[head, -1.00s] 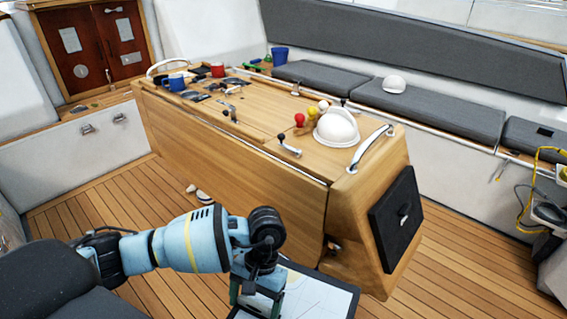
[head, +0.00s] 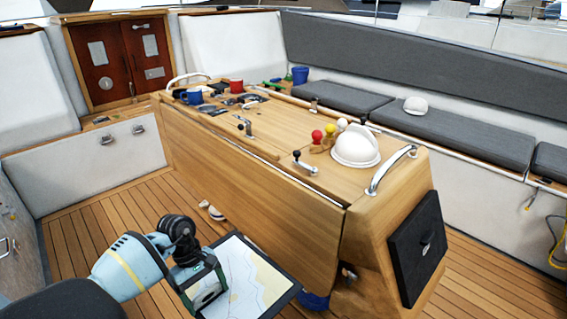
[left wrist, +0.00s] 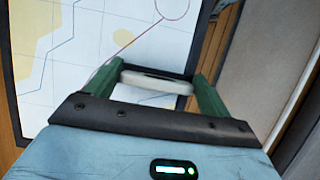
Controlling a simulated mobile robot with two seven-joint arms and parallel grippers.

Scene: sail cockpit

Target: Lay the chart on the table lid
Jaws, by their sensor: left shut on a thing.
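The chart (head: 250,275) is a flat dark-edged sheet with pale blue, white and yellow areas. My left gripper (head: 207,290) is shut on the chart near its left edge and holds it in front of the table's near side, below the level of its top. In the left wrist view the chart (left wrist: 85,55) lies beyond the green fingers of the gripper (left wrist: 155,82). The table lid (head: 262,118) is wooden, with cups, small items and a white dome on it. My right gripper is not in view.
A curved steel rail (head: 390,170) rises at the right end. Teak floor (head: 95,225) is open at left.

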